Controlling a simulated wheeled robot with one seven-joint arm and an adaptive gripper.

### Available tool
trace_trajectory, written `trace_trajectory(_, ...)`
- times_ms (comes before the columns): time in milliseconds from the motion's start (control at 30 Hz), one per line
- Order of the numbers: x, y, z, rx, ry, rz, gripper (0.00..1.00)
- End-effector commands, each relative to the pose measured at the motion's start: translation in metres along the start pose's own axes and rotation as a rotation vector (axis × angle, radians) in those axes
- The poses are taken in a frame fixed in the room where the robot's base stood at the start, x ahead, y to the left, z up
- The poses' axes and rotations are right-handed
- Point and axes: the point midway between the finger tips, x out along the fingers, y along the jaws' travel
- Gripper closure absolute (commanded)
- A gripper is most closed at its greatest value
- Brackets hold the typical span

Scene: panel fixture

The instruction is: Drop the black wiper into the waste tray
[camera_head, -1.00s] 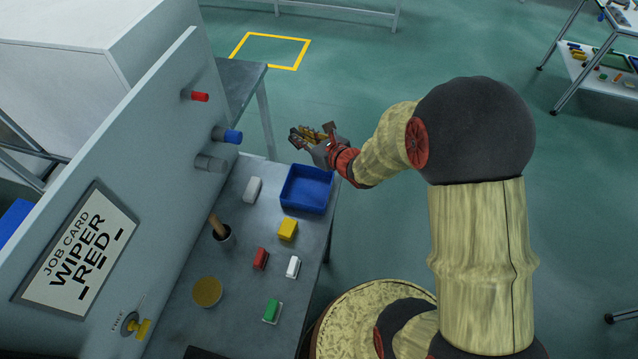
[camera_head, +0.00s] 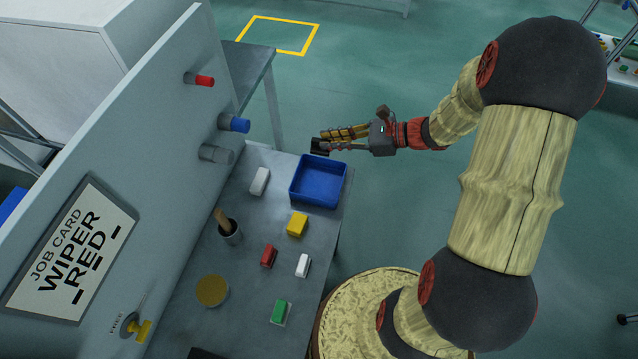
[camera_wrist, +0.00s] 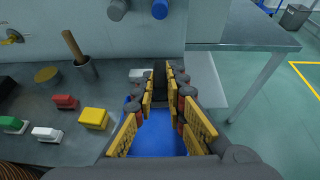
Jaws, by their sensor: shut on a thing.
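The black wiper (camera_head: 319,147) is a small dark block at the tips of my gripper (camera_head: 328,140). In the wrist view the black wiper (camera_wrist: 159,76) shows as a dark strip between the yellow-padded fingers of my gripper (camera_wrist: 160,88), which is shut on it. The blue waste tray (camera_head: 318,182) stands on the bench's far right corner and looks empty. The wiper appears above the tray's back edge in the head view; its exact height is hard to tell. In the wrist view the blue tray (camera_wrist: 158,135) shows below and between the fingers.
White (camera_head: 260,181), yellow (camera_head: 297,225), red (camera_head: 268,256), another white (camera_head: 302,265) and green (camera_head: 280,312) blocks lie on the bench. A cup with a wooden handle (camera_head: 228,229) and a round tan disc (camera_head: 212,291) stand near the panel. Pegs (camera_head: 234,124) jut from the panel.

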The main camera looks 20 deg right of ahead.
Motion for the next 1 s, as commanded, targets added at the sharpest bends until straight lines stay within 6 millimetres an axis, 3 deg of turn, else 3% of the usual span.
trace_trajectory(233,-0.009,0.010,-0.010,-0.020,0.000,0.045,1.00)
trace_trajectory(800,0.012,0.010,-0.060,-0.020,0.000,0.044,1.00)
trace_trajectory(1000,0.014,0.010,-0.063,-0.020,0.000,0.044,1.00)
